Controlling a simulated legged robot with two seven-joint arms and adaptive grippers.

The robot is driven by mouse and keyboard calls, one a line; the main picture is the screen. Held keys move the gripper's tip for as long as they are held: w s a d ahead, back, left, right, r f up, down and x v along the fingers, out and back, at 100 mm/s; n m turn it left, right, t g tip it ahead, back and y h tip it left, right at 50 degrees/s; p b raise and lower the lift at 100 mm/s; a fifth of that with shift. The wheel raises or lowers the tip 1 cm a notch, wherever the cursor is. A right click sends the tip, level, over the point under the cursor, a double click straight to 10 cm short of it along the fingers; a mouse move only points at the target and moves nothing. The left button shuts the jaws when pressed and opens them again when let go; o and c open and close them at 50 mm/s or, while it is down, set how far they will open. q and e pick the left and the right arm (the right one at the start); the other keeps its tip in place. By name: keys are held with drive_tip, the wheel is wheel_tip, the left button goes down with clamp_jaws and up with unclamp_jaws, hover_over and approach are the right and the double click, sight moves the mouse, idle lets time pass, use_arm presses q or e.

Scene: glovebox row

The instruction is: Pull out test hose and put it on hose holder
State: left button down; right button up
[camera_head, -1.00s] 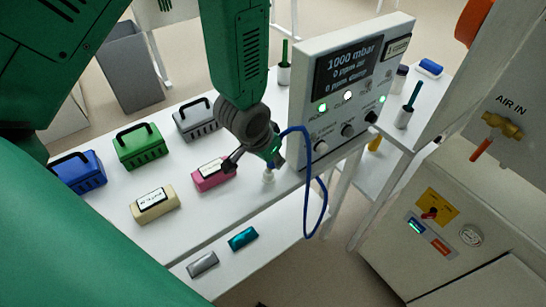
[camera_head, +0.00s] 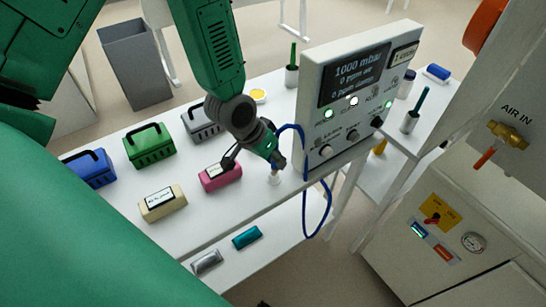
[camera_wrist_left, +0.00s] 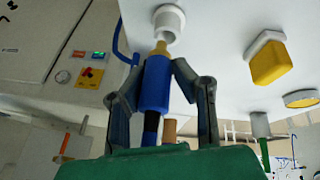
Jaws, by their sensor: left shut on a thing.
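My left gripper (camera_head: 274,160) is shut on the blue hose end of the test hose, just above a small white holder (camera_head: 275,179) on the white table beside the test unit. In the left wrist view the gripper fingers (camera_wrist_left: 160,88) clamp the blue hose end (camera_wrist_left: 157,85) from both sides. Its brass tip (camera_wrist_left: 160,50) points at the opening of the white round holder (camera_wrist_left: 168,20); I cannot tell whether it is inside. The blue hose (camera_head: 330,200) loops from the gripper and hangs past the table edge. My right gripper is not in view.
The test unit (camera_head: 345,75) with a display stands close to the right of the gripper. A pink block (camera_head: 220,178), a beige block (camera_head: 163,205) and blue, green and grey baskets are to the left. A cup with a green rod (camera_head: 292,72) stands behind.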

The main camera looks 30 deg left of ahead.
use_arm(q)
drive_tip(key=shift+d+r, duration=0.2)
drive_tip(key=shift+d, duration=0.4)
drive_tip(key=shift+a+f+p, duration=0.15)
drive_tip(key=shift+a+p, duration=0.15)
drive_tip(key=shift+a, duration=1.2)
drive_tip(key=shift+d, duration=0.65)
drive_tip(key=shift+a, duration=0.6)
drive_tip(key=shift+d, duration=0.35)
drive_tip(key=shift+d+f, duration=0.15)
drive_tip(key=shift+f, duration=0.35)
drive_tip(key=shift+a+r, duration=0.1)
drive_tip(key=shift+a, duration=0.25)
drive_tip(key=shift+r, duration=0.25)
drive_tip(key=shift+d+r+p, duration=0.15)
drive_tip(key=shift+p, duration=0.2)
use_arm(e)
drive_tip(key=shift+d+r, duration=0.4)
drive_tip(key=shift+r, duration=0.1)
use_arm(q)
drive_tip(key=shift+d, duration=0.25)
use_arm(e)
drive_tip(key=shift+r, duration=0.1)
